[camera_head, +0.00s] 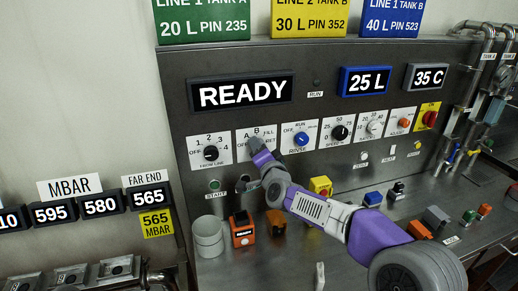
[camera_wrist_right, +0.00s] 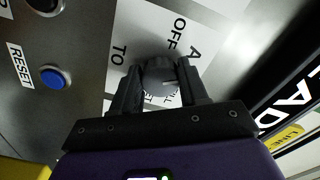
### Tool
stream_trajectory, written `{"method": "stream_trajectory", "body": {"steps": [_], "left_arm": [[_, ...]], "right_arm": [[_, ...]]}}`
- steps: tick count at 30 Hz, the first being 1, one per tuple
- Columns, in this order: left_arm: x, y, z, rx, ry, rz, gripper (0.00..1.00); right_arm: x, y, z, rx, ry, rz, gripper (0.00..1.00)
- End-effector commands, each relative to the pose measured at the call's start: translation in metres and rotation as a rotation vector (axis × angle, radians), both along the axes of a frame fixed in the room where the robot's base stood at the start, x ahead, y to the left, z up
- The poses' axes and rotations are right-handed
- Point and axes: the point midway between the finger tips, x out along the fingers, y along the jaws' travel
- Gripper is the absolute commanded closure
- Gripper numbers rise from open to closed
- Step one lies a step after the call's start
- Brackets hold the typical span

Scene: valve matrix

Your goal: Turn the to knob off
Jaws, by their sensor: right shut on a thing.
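The TO knob is a dark round knob (camera_wrist_right: 158,72) on a white plate marked A, OFF, TO and FILL in the right wrist view. My right gripper (camera_wrist_right: 158,88) is shut on it, one finger on each side. A pale mark shows on the knob's face, but which label it points to is hard to tell. In the head view my purple and grey right arm reaches up to the panel, and the right gripper (camera_head: 255,149) covers most of the knob and part of its plate (camera_head: 243,138). My left gripper is not in view.
The FROM LINE knob (camera_head: 210,153) is just left and the blue RINSE knob (camera_head: 301,138) just right. A blue button (camera_wrist_right: 53,77) by a RESET label is near in the wrist view. A READY display (camera_head: 242,93) hangs above. Cups and small boxes stand on the shelf below.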

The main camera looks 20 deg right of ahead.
Motion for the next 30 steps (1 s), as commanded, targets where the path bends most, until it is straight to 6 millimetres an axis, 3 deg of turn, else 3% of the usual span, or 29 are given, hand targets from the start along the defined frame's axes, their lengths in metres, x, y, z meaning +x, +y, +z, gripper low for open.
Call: {"method": "stream_trajectory", "body": {"steps": [30], "left_arm": [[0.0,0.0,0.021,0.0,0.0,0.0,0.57]], "right_arm": [[0.0,-0.003,-0.002,-0.901,-0.031,0.001,0.87]]}}
